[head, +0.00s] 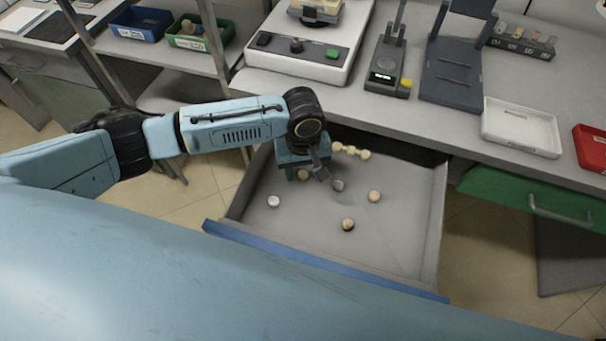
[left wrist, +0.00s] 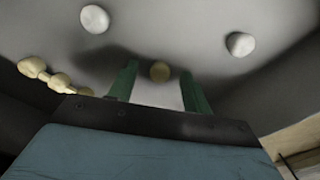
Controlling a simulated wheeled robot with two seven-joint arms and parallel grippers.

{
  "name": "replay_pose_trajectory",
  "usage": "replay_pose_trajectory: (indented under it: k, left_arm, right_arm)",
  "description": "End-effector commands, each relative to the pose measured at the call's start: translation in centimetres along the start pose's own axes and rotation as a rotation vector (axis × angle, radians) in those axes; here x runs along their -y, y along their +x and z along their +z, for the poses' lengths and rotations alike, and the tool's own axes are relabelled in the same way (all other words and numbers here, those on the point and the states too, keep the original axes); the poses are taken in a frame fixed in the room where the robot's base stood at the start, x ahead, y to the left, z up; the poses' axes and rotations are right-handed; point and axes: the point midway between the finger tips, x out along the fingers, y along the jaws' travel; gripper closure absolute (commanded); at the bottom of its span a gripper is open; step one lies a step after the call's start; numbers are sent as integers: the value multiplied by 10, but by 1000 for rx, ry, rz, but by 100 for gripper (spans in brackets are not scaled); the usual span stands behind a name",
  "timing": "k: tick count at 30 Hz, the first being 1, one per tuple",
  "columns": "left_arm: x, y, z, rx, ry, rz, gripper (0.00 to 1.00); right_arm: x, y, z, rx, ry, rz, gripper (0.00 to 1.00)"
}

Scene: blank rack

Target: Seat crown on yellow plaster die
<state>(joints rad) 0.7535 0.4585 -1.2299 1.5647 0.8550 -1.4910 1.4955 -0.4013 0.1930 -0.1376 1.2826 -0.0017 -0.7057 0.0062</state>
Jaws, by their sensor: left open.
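Several small crown-like pieces lie loose in the open drawer. I cannot tell which is the task's crown. No yellow plaster die can be made out surely. My right gripper is not in view.
The grey drawer (head: 400,235) has raised walls and a blue front (head: 320,262). A joined row of tan teeth (head: 350,151) lies at its back. On the bench stand a machine (head: 298,65), a dark stand (head: 452,80), a white tray (head: 520,127) and a rack of blanks (head: 521,43).

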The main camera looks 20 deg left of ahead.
Motion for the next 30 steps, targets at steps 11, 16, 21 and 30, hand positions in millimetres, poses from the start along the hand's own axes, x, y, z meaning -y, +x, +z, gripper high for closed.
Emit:
replay_pose_trajectory:
  k: [11,16,21,30]
  left_arm:
    - [0,0,0,0,0,0,77]
    - [0,0,0,0,0,0,98]
    - [0,0,0,0,0,0,99]
    - [0,-10,0,0,0,-1,99]
  right_arm:
    - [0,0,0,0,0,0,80]
    - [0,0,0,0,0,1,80]
    - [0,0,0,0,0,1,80]
    - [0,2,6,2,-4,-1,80]
